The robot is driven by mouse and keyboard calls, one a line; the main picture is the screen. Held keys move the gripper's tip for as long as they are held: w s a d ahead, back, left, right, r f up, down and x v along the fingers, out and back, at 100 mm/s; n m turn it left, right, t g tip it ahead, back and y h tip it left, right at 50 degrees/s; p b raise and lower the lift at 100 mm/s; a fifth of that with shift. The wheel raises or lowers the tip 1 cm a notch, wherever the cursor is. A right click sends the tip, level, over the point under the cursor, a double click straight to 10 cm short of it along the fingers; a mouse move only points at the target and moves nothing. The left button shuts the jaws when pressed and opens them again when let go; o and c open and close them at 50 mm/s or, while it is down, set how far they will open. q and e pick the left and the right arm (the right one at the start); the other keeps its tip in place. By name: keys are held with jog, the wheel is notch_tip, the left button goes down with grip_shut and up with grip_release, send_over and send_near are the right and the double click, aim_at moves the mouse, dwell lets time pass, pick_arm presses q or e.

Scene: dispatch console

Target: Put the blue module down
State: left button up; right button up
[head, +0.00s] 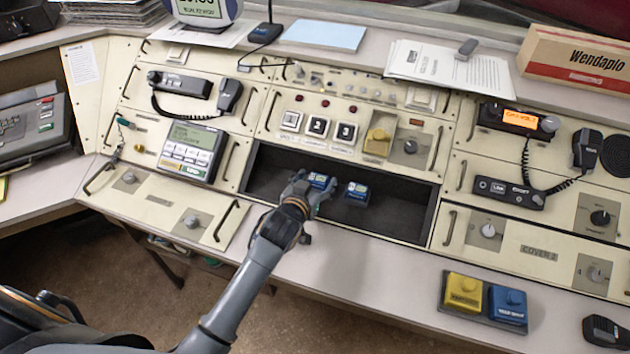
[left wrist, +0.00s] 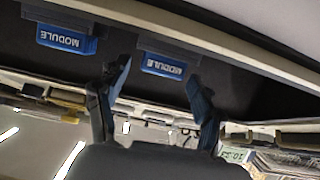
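Two blue modules are in the dark open recess of the console (head: 402,213). The left blue module (head: 318,181) is at my left gripper (head: 309,190), and the other blue module (head: 357,191) stands just to its right. In the left wrist view, which is upside down, the first module (left wrist: 163,66) shows between the spread fingers of my left gripper (left wrist: 160,75), with a gap visible on each side. The second module (left wrist: 66,40) is off to the side. The gripper is open. Whether the first module rests fully on the recess floor is partly hidden. My right gripper is not in view.
The recess has a front lip, and its right part is empty. A box with yellow and blue buttons (head: 484,300) sits on the front ledge. Handles and knobs stick up from the panels around the recess. A telephone unit (head: 190,150) is to the left.

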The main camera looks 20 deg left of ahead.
pick_arm(q)
jog(key=shift+s+f, duration=0.3)
jog(key=shift+f, duration=0.5)
jog(key=shift+w+r, duration=0.1)
jog(key=shift+r, duration=0.2)
jog(key=v, duration=0.6)
jog(key=r+p+v, duration=0.1)
jog(key=v, duration=0.5)
jog(key=shift+w+r, duration=0.1)
jog(key=shift+w, duration=0.15)
